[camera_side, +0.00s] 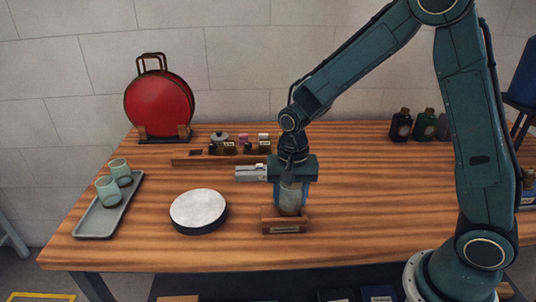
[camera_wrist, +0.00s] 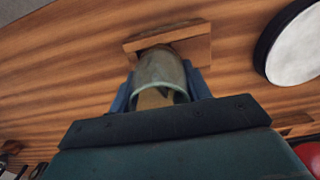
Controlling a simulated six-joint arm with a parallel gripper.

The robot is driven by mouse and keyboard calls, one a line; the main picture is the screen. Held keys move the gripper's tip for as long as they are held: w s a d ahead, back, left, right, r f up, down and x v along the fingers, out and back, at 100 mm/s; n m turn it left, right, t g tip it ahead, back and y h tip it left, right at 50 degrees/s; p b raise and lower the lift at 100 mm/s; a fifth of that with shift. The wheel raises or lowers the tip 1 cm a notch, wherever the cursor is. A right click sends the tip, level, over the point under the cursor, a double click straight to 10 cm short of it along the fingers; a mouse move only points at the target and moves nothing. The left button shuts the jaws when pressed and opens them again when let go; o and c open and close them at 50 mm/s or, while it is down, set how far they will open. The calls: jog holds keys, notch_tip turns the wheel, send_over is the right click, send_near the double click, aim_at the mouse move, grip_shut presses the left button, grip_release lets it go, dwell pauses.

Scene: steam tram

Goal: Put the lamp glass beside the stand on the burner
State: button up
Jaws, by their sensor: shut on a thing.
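A pale, see-through lamp glass (camera_side: 289,198) is upright between the fingers of my gripper (camera_side: 290,203). In the wrist view the glass (camera_wrist: 160,72) shows its open greenish rim, with blue fingers on both sides. My gripper is shut on it. The foot of the glass is at a small wooden stand (camera_side: 285,226) with a label on its front; the stand also shows in the wrist view (camera_wrist: 197,48). I cannot tell whether the glass rests in the stand or is just above it. No burner can be made out for certain.
A round white-topped disc (camera_side: 198,208) lies left of the stand. A grey tray (camera_side: 97,222) with two greenish tumblers is at the far left. Small jars and a wooden strip (camera_side: 205,161) are behind. A red round case (camera_side: 158,104) and dark bottles (camera_side: 401,124) stand at the back.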

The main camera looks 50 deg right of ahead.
jog(key=o, duration=1.1)
jog(key=shift+c, duration=0.2)
jog(key=shift+r, duration=0.1)
notch_tip(320, 180, up, 14)
jog(key=shift+f, duration=0.2)
dwell(0.5)
jog(key=s+d+r+n+t, duration=0.1)
jog(key=s+n, duration=0.3)
jog(key=s, duration=0.5)
jog(key=s+d+r+n+t, duration=0.2)
jog(key=s+r+n+t, duration=0.2)
jog(key=s, duration=0.6)
jog(key=shift+s+r+n+t, duration=0.2)
jog(key=shift+s+n+t, duration=0.1)
jog(key=shift+n, duration=0.3)
